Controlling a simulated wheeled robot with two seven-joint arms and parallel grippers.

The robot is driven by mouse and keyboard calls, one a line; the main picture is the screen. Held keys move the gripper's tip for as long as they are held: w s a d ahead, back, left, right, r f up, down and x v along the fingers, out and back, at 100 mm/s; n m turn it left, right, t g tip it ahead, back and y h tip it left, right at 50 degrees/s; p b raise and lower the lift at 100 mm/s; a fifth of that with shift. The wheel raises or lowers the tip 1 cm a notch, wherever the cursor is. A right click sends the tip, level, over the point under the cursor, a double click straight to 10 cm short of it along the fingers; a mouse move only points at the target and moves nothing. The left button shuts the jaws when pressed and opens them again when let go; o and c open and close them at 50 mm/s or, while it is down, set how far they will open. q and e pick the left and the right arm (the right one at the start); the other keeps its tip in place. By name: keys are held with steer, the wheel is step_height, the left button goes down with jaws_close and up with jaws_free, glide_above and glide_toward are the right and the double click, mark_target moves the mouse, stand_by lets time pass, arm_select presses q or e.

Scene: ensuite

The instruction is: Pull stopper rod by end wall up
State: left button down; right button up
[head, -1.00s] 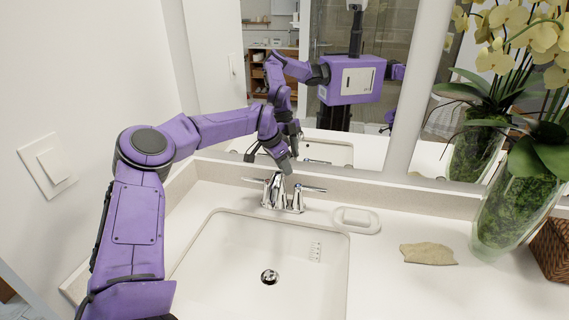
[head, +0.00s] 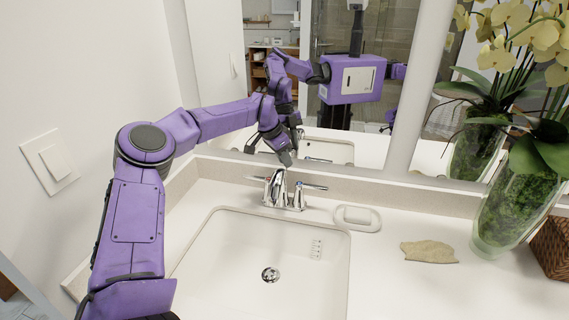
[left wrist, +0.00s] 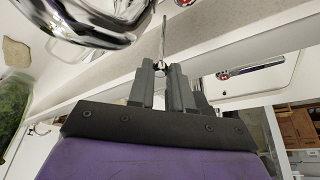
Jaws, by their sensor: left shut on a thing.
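The stopper rod (left wrist: 164,38) is a thin metal rod behind the faucet in the left wrist view. My left gripper (left wrist: 162,67) is shut on its knob end. In the head view my left gripper (head: 286,158) is just above and behind the chrome faucet (head: 279,188), and the rod is hidden there. The faucet's chrome body also fills the top left of the left wrist view (left wrist: 90,18). The drain stopper (head: 270,275) is at the bottom of the white sink (head: 235,260). My right gripper does not show in the head view.
The mirror wall and backsplash (head: 400,191) stand close behind the faucet. A soap dish (head: 357,218), a beige stone-like piece (head: 429,252) and a glass orchid vase (head: 505,210) stand right of the sink. The counter between them is clear.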

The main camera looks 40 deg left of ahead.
arm_select(q)
steer(key=c, duration=1.3)
jaws_free()
steer(key=shift+r, duration=0.25)
steer(key=b+v, duration=0.3)
steer(key=v, duration=0.7)
steer(key=shift+r, duration=0.2)
